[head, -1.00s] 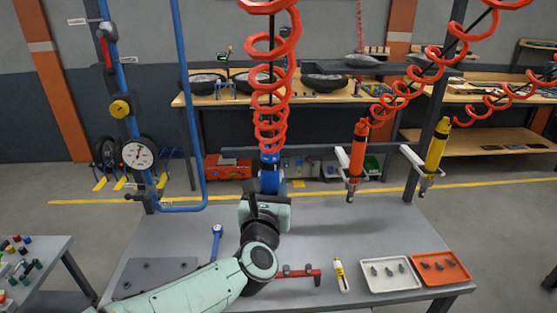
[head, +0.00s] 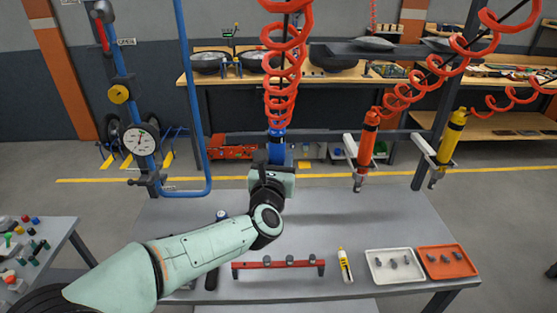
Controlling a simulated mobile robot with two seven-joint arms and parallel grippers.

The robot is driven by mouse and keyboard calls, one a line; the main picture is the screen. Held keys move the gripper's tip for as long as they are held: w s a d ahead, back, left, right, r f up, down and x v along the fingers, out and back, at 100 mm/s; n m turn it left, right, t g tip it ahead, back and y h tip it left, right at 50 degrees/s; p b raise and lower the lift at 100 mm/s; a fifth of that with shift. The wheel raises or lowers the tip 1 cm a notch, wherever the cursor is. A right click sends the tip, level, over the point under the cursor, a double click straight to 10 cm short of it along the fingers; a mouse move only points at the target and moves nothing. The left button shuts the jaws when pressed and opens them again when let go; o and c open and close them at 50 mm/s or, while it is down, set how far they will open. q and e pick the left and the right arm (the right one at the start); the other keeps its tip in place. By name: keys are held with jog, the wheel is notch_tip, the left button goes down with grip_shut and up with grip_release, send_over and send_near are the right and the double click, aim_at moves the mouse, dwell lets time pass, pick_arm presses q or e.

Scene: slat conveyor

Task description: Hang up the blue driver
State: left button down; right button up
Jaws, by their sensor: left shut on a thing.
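The blue driver (head: 276,152) hangs upright below a red coiled hose (head: 283,75), over the rear part of the grey workbench. My left gripper (head: 272,180) is shut on it; the gripper and wrist hide the driver's lower part. The driver's top is about level with the dark crossbar (head: 320,136). An orange driver (head: 367,140) and a yellow driver (head: 451,138) sit in white holders (head: 351,146) (head: 424,148) at the bar. I cannot make out a holder behind the blue driver. My right gripper is not in view.
The workbench (head: 350,220) carries a red rack (head: 278,264), a yellow-and-white tube (head: 344,264), a white tray (head: 394,265) and an orange tray (head: 447,260) with small parts. A blue pipe frame with a gauge (head: 141,140) stands at the left.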

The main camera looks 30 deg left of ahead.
pick_arm(q)
jog(key=a+x, duration=0.1)
jog(key=x, duration=0.7)
jog(key=shift+s+a+f, duration=0.2)
jog(key=shift+a+f, duration=0.05)
jog(key=shift+a, duration=0.05)
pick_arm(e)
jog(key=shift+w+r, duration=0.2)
pick_arm(q)
jog(key=shift+s+d, duration=0.1)
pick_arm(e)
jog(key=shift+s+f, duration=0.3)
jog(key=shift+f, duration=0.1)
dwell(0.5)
pick_arm(q)
jog(key=shift+f+b, duration=0.7)
jog(key=shift+b, duration=0.6)
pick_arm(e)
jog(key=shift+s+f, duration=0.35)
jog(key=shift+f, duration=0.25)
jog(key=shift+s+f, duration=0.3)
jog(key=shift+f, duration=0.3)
